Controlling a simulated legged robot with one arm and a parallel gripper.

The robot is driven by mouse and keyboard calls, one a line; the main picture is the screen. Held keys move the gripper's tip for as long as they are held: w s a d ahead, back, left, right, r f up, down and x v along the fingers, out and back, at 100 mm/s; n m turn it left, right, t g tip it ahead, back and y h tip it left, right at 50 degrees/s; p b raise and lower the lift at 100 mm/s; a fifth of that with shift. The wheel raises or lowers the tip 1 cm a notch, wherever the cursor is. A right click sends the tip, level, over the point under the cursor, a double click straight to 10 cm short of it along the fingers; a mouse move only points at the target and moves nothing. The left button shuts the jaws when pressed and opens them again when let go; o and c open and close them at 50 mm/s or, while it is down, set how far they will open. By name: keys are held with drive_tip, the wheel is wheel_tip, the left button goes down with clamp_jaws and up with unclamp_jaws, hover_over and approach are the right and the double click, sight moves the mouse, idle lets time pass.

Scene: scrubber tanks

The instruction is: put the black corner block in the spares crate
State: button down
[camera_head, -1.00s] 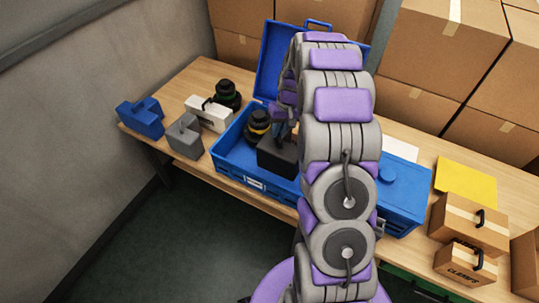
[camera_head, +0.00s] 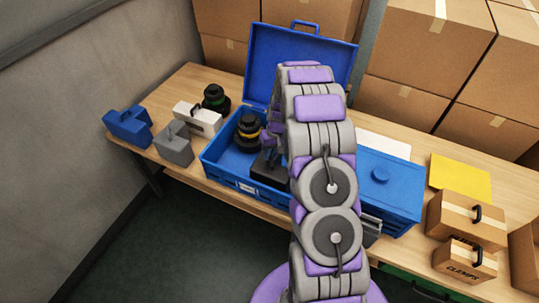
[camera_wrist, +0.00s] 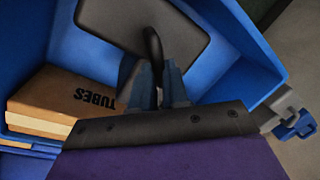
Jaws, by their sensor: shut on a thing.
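In the wrist view, the block (camera_wrist: 125,22) shows a dark flat top with a curved black handle. My gripper (camera_wrist: 157,85) is shut on that handle. In the head view my gripper (camera_head: 271,138) is partly hidden by my arm. I cannot tell whether the block touches the crate floor. The crate's label is too small to read.
A box marked TUBES (camera_wrist: 75,100) lies beside the block. The crate's raised lid (camera_head: 300,65) stands behind. A lidded blue box (camera_head: 390,190) is to the right; grey (camera_head: 175,147) and white blocks (camera_head: 197,119) are to the left.

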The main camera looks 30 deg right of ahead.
drive_tip(key=shift+d+f, duration=0.2)
drive_tip(key=c, duration=1.1)
unclamp_jaws()
drive_tip(key=shift+a, duration=0.2)
